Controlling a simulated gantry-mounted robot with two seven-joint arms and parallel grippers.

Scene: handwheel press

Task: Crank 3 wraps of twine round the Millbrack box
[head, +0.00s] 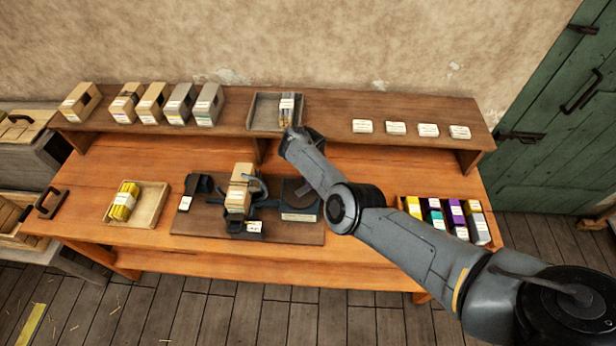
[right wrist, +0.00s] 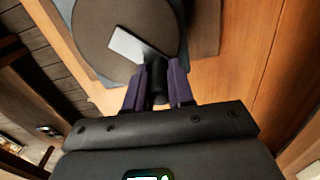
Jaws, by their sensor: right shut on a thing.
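A cardboard box (head: 240,188) with a white label stands upright in the dark winding device (head: 251,212) on the middle of the bench. Its label is too small to read, so I cannot tell whether it is the Millbrack box. To its right a dark round wheel (head: 296,190) lies partly behind my arm. In the right wrist view the wheel (right wrist: 105,25) is large, with a pale plate on it. My right gripper (right wrist: 157,80) is shut on a black upright handle (right wrist: 158,88) at the wheel's edge. I cannot make out any twine on the box. My left gripper is not in view.
Several boxes (head: 153,102) and a grey tray (head: 264,111) stand on the back shelf, with white cards (head: 396,128) at right. A tray (head: 150,205) with yellow pieces sits left. A crate of coloured items (head: 457,220) stands right, near my arm.

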